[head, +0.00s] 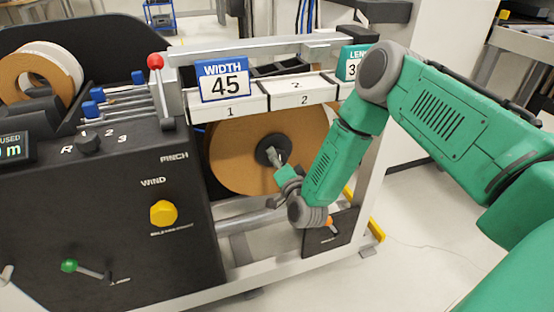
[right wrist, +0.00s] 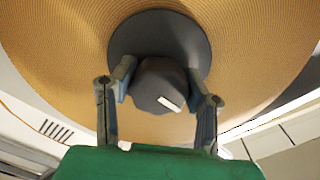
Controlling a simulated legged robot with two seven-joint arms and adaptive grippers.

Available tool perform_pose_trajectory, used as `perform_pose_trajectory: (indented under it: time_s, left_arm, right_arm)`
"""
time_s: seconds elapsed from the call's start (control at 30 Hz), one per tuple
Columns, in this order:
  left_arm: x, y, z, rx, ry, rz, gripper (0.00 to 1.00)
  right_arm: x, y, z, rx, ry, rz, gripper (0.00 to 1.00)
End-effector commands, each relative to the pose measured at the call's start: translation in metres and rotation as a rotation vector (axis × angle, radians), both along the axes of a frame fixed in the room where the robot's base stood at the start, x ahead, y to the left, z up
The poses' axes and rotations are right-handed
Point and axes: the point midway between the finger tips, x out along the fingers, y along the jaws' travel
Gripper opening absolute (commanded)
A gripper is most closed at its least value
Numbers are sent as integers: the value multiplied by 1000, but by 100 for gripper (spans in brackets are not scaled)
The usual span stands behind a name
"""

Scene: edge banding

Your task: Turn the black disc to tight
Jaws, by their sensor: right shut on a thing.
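The black disc (head: 265,147) sits at the centre of a large brown roll of edge banding (head: 232,160) on the machine. In the right wrist view the disc (right wrist: 160,32) has a dark knob (right wrist: 158,85) with a white mark on its lower right. My right gripper (head: 277,158) reaches in from the right. In the right wrist view its fingers (right wrist: 160,82) stand on both sides of the knob and are shut on it. My left gripper is not in view.
The dark control panel (head: 110,220) with a yellow knob (head: 163,213) and green lever (head: 69,266) stands at the left. Numbered white covers (head: 300,92) and a WIDTH 45 sign (head: 225,82) lie above the roll. A metal frame (head: 290,268) runs below.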

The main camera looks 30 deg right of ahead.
Motion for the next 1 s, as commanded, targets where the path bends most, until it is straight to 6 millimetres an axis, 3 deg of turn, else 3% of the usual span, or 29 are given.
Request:
perform_pose_trajectory:
  time_s: [0.73,0.77,0.8,1.0]
  left_arm:
    - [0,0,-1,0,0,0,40]
    - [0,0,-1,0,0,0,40]
    - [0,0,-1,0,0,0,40]
    - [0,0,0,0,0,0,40]
  right_arm:
    - [-3,-1,-5,83,-7,-3,12]
    - [-3,-1,-5,83,-7,-3,51]
    - [-3,-1,-5,82,-8,-3,63]
    - [-2,-1,-2,82,-13,-2,63]
